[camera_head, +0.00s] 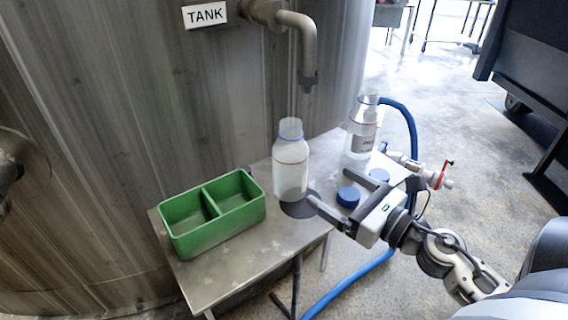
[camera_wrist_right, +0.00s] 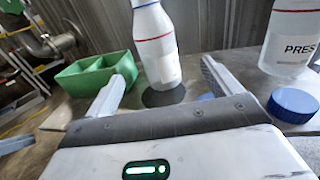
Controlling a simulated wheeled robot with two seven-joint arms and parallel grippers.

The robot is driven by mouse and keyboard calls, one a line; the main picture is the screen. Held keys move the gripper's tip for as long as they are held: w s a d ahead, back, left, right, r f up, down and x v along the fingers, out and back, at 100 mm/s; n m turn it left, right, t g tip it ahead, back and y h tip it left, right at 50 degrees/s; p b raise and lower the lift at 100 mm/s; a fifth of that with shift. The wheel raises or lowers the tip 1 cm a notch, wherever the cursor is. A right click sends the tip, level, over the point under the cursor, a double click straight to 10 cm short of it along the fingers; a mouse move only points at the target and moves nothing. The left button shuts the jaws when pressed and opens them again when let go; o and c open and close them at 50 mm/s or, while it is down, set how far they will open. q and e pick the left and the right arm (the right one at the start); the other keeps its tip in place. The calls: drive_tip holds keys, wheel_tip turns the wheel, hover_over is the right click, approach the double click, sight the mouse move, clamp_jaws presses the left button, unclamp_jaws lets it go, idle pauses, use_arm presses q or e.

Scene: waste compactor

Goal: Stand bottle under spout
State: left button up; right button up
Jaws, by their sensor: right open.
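A clear bottle with a red line and blue neck ring (camera_head: 290,168) stands upright on the metal table, at the dark round pad (camera_head: 303,208). Its base overlaps the back of the pad in view. The spout (camera_head: 308,78) hangs from the tank above, with its mouth slightly right of the bottle's neck in the head view. My right gripper (camera_head: 334,188) is open and empty, on the near right side of the bottle. In the right wrist view, the bottle (camera_wrist_right: 155,42) shows beyond and between the open fingertips, apparently untouched. My left gripper is not in view.
A green two-compartment bin (camera_head: 212,228) sits left of the bottle. A second, labelled bottle (camera_head: 361,135) stands at the back right. Blue caps (camera_head: 348,196) (camera_head: 378,175) lie near my right gripper. A blue hose (camera_head: 411,135) runs down the table's right side.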

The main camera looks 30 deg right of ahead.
sight(305, 168)
drive_tip(key=p+x, duration=0.2)
drive_tip(key=x, duration=0.6)
drive_tip(key=shift+r+p, duration=0.2)
drive_tip(key=shift+p, duration=0.1)
drive_tip(key=x, duration=0.1)
drive_tip(key=p+x, duration=0.1)
drive_tip(key=x, duration=0.3)
drive_tip(key=shift+w+a+p, duration=0.1)
drive_tip(key=shift+a+p, duration=0.2)
drive_tip(key=shift+a, duration=0.05)
drive_tip(key=shift+w+f, duration=0.15)
drive_tip(key=shift+w, duration=0.1)
drive_tip(key=shift+c, duration=1.2)
drive_tip(key=c, duration=0.8)
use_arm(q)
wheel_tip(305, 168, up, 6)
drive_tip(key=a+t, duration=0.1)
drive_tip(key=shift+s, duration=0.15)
use_arm(e)
drive_tip(key=shift+c, duration=0.6)
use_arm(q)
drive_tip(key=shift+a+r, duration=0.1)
